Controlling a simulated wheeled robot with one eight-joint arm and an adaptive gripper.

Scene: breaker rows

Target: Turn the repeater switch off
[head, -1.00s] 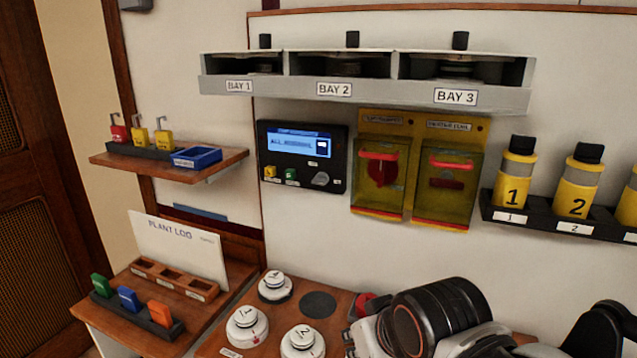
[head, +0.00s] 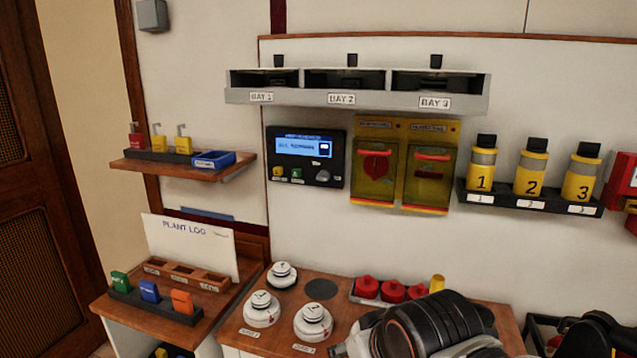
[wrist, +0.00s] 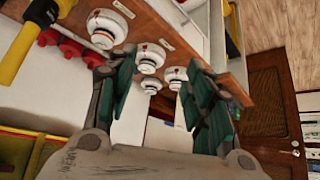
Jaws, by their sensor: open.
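A black repeater panel (head: 305,157) is fixed to the white wall under the bay shelf in the head view. It has a lit blue display, a yellow button (head: 278,173), a green button (head: 296,174) and a grey rounded knob (head: 323,176) at its lower right. The small labels beside these are too small to read, and the knob's setting cannot be told. My gripper (wrist: 160,72) shows in the wrist view with its teal-padded fingers spread and nothing between them. The panel cannot be made out in the wrist view. In the head view my arm is low, well below the panel.
Two yellow covers (head: 401,165) hang right beside the panel, and the bay shelf (head: 355,97) juts out above it. Numbered yellow bottles (head: 529,167) stand further right. White detectors (head: 262,310) and red domed objects (head: 392,291) stand on the wooden counter below.

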